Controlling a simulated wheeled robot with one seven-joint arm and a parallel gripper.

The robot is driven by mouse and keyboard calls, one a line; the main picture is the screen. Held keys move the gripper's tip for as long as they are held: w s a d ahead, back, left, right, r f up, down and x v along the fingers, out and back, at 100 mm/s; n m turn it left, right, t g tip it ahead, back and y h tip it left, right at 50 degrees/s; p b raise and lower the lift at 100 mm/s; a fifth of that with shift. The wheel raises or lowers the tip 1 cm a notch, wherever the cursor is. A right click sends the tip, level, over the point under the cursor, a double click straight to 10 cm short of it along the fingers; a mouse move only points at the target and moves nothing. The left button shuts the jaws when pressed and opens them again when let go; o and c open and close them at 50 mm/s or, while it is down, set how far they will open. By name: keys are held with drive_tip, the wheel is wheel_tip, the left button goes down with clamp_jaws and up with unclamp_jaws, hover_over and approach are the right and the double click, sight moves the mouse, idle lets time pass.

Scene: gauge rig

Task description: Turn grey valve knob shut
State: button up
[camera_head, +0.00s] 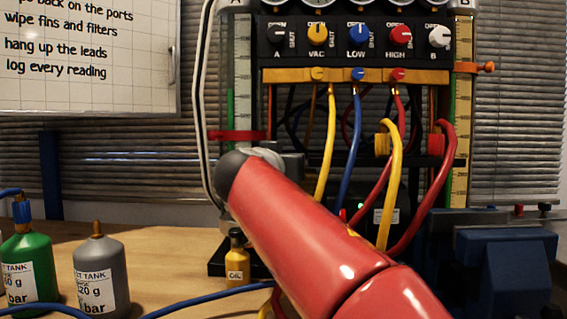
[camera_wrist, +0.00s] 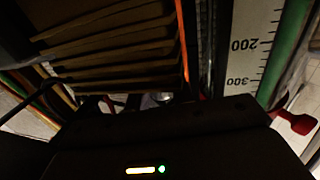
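A row of valve knobs sits on the black panel (camera_head: 350,37) in the head view. The knob at A (camera_head: 277,33) looks black or dark grey, and the knob at B (camera_head: 440,37) is pale grey or white. Between them are a yellow VAC knob (camera_head: 317,34), a blue LOW knob (camera_head: 358,34) and a red HIGH knob (camera_head: 400,36). My gripper (camera_head: 291,164) is below the left end of the panel, apart from the knobs and partly hidden by my red arm. Its fingers are not clear in either view. The wrist view shows no knob.
Yellow, blue and red hoses (camera_head: 357,120) hang below the panel. Scaled columns stand at its left (camera_head: 241,75) and right (camera_head: 461,120). The wrist view shows a scale (camera_wrist: 245,50) and red clamp (camera_wrist: 294,122) close by. Green (camera_head: 29,265) and grey (camera_head: 101,275) tanks stand on the bench.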

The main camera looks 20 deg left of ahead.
clamp_jaws()
drive_tip(key=shift+a+m+h, duration=0.1)
drive_tip(key=shift+m+h, duration=0.6)
drive_tip(key=shift+h, duration=0.4)
drive_tip(key=shift+c, duration=0.6)
unclamp_jaws()
drive_tip(key=shift+m+g+h+p, duration=0.3)
drive_tip(key=shift+m+h, duration=0.5)
drive_tip(key=shift+h, duration=0.5)
drive_tip(key=o, duration=0.9)
drive_tip(key=shift+o, duration=0.2)
drive_tip(key=shift+s, duration=0.1)
drive_tip(key=b+v, duration=0.2)
drive_tip(key=v, duration=0.5)
drive_tip(key=shift+s, duration=0.3)
